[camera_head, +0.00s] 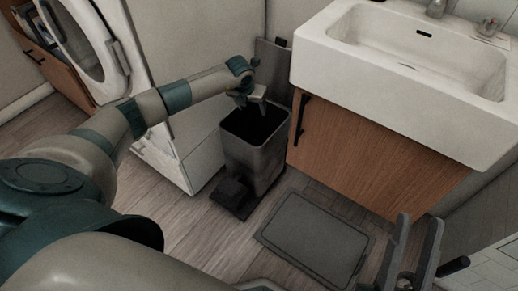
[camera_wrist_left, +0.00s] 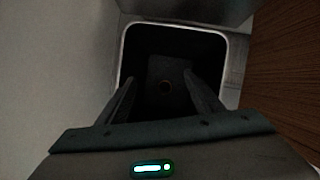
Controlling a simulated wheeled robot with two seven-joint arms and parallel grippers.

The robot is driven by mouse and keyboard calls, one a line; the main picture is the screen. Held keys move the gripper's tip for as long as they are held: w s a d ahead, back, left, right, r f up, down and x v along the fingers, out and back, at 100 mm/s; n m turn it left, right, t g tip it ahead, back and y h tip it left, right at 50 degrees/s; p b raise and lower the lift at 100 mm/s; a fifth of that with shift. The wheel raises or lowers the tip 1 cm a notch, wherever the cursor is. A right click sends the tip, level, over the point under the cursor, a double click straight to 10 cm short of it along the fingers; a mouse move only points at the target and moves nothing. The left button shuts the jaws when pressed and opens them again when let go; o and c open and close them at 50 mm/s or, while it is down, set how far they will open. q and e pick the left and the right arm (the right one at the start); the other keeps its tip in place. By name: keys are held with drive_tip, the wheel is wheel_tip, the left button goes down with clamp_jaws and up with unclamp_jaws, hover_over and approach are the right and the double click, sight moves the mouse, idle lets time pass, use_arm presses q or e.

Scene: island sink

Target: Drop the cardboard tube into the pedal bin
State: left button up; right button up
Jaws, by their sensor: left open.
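The pedal bin (camera_head: 254,158) stands on the floor between the white appliance and the sink cabinet, with its lid (camera_head: 271,60) raised at the back and its pedal in front. My left gripper (camera_head: 250,99) is over the bin's mouth, pointing down. In the left wrist view, its two fingers (camera_wrist_left: 160,88) are apart, inside the outline of the bin's rim (camera_wrist_left: 226,70).
A white sink (camera_head: 400,85) sits on a wooden cabinet (camera_head: 365,160) with a dark handle, right of the bin. A white appliance (camera_head: 165,150) stands to the left. A flat grey panel (camera_head: 313,240) lies on the floor in front of the cabinet.

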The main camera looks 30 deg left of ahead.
use_arm(q)
drive_tip(key=shift+r, duration=0.1)
drive_tip(key=p+v, duration=0.3)
drive_tip(key=v, duration=1.4)
use_arm(e)
wheel_tip(320, 180, down, 9)
drive_tip(key=w+a+g+h, duration=0.1)
drive_tip(key=w+a+g, duration=0.1)
drive_tip(key=g, duration=0.4)
drive_tip(key=shift+w, duration=0.3)
use_arm(q)
drive_tip(key=shift+s, duration=0.1)
